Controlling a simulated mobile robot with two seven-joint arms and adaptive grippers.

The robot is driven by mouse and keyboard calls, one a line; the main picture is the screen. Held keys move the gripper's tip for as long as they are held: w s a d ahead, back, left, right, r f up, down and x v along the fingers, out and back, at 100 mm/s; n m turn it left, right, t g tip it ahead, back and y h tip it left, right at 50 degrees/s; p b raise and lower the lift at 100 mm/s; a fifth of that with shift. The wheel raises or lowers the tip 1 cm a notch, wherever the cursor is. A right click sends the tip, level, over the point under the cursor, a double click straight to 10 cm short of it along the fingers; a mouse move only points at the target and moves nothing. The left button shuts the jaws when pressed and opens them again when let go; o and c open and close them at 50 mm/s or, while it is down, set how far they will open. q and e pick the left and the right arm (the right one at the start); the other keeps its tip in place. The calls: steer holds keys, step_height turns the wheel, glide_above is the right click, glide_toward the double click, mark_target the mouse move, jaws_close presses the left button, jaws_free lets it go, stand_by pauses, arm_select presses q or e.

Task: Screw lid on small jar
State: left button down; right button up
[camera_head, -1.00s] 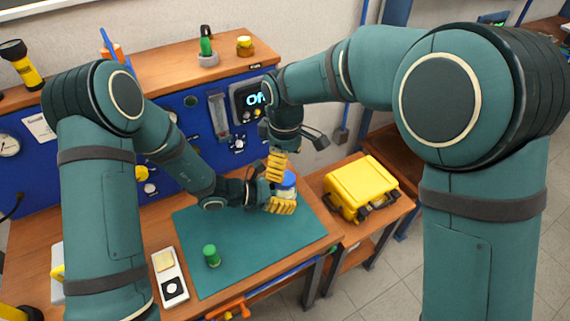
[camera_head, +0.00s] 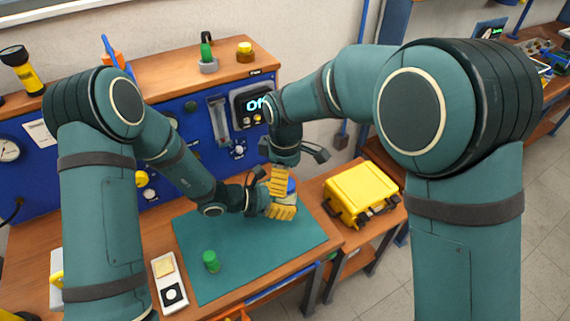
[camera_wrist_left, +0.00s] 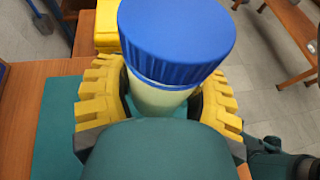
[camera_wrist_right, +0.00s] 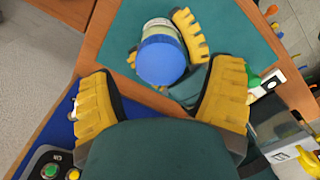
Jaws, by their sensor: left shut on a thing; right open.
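The small jar (camera_wrist_left: 158,98) has a pale body and stands upright with the ribbed blue lid (camera_wrist_left: 178,40) on top. My left gripper (camera_head: 284,211) is shut around the jar's body near the right side of the green mat (camera_head: 205,270); its yellow fingers flank the jar in the left wrist view. My right gripper (camera_wrist_right: 165,100) is open above the jar, its fingers spread wide and empty. In the right wrist view the blue lid (camera_wrist_right: 161,61) lies beyond the fingertips. In the head view the yellow fingers cover most of the jar.
A small green-capped container (camera_head: 211,261) stands on the mat. A white device (camera_head: 169,284) lies at the mat's left edge. A yellow case (camera_head: 362,192) sits on the lower bench at right. The blue panel (camera_head: 190,118) stands behind the mat.

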steer(key=shift+f, duration=1.25)
steer(key=c, duration=1.3)
steer(key=shift+m, duration=1.6)
steer(key=o, duration=1.3)
steer(key=shift+r, duration=0.15)
